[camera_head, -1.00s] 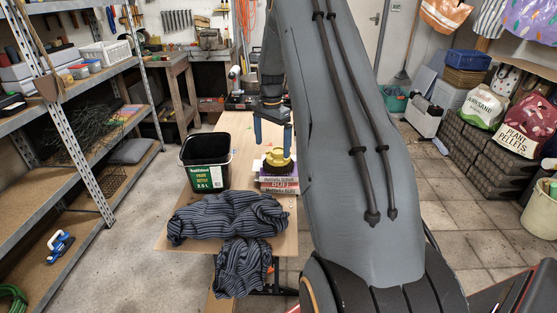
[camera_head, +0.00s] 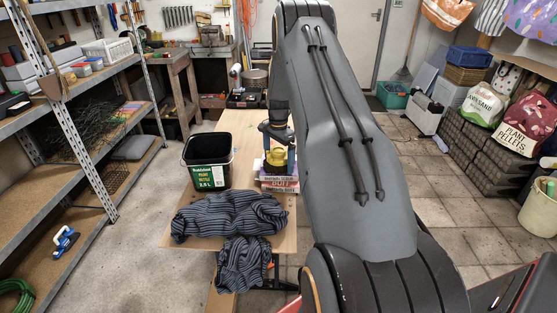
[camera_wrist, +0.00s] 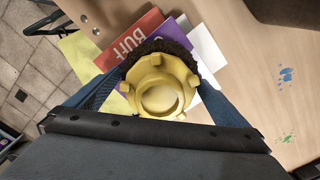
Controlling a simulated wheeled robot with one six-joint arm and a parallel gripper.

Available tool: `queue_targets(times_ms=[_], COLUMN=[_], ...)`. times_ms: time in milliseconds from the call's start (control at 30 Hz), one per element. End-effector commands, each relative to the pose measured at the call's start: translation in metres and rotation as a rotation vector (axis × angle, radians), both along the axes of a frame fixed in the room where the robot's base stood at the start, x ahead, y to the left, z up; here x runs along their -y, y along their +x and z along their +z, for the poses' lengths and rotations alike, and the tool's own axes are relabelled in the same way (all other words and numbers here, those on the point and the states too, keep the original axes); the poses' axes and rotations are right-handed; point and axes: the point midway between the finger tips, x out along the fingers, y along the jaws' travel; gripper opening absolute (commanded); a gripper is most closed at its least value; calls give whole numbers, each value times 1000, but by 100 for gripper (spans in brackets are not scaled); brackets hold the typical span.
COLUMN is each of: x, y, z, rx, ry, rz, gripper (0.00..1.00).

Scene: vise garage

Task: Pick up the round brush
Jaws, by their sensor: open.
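The round brush (camera_wrist: 160,85) has a yellow knobbed body and dark bristles. It lies on a small stack of books and papers on the wooden workbench, and in the head view its yellow body (camera_head: 276,157) shows at the top of the stack. My gripper (camera_wrist: 163,78) is open, with one blue finger on each side of the brush. In the head view the gripper (camera_head: 278,152) is low over the stack. I cannot tell whether the fingers touch the brush.
A black paint kettle (camera_head: 207,162) stands left of the books (camera_head: 279,182). A striped dark cloth (camera_head: 228,217) covers the bench's near end. Metal shelving (camera_head: 85,150) stands at the left.

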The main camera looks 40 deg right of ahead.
Motion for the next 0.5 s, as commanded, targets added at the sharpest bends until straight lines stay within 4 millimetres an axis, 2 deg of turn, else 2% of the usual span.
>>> queue_targets(times_ms=[167,367,500], x=[0,0,0], y=[0,0,0], z=[0,0,0], rx=[0,0,1], ry=[0,0,0], rz=[0,0,0], gripper=[100,68,67])
